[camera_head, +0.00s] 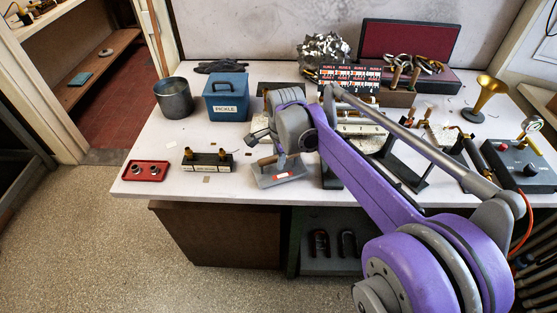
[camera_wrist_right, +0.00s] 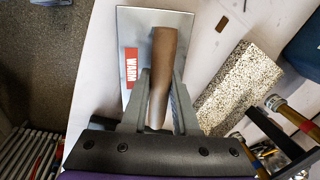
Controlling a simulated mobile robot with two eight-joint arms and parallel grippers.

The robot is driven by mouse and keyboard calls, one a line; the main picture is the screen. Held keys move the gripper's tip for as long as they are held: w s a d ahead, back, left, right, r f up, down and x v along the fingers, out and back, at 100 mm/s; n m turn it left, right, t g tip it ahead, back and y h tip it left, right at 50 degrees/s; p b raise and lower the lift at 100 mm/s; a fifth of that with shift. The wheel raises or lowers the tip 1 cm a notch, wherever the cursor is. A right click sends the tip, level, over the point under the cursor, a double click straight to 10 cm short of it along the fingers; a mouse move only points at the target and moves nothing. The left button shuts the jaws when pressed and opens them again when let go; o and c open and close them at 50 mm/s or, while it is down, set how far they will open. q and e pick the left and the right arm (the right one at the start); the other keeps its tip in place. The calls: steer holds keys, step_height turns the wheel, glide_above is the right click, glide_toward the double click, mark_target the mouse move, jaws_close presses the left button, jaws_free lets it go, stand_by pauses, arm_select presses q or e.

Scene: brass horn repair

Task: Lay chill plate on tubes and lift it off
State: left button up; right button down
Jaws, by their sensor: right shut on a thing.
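The chill plate (camera_head: 283,173) is a flat grey plate with a brown wooden handle and a red label, near the table's front edge. In the right wrist view the plate (camera_wrist_right: 143,22) shows its label reading WARM. My right gripper (camera_wrist_right: 160,84) is shut on the handle (camera_wrist_right: 163,62), a finger on each side. In the head view this gripper (camera_head: 268,160) is partly hidden by its own arm. I cannot tell whether the plate touches the table. Brass tubes (camera_wrist_right: 292,113) on a dark stand show at the right wrist view's right edge. My left gripper is not in view.
A speckled block (camera_wrist_right: 238,86) lies beside the plate. A dark block with brass fittings (camera_head: 207,160), a red tray (camera_head: 146,170), a blue PICKLE box (camera_head: 227,105) and a metal pot (camera_head: 173,98) stand to the left. A control box (camera_head: 520,165) is at right.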

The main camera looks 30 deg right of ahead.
mark_target(281, 174)
steer(key=shift+f, duration=0.3)
steer(key=shift+f, duration=0.2)
steer(key=c, duration=0.7)
jaws_free()
step_height(281, 174, up, 12)
steer(key=s+p, duration=0.2)
steer(key=s+a+f+n+t, duration=0.1)
steer(key=s+a+f+n, duration=0.2)
steer(key=s+f+n, duration=0.2)
steer(key=s+a+f+n+t, duration=0.1)
steer(key=s+a+f+n, duration=0.2)
steer(key=s+f+n, duration=0.3)
steer(key=s+a+f+n, duration=0.4)
steer(key=s+n, duration=0.4)
steer(key=s, duration=0.2)
steer(key=shift+a+f+n+t, duration=0.1)
steer(key=shift+f+n+t, duration=0.3)
steer(key=shift+f, duration=0.4)
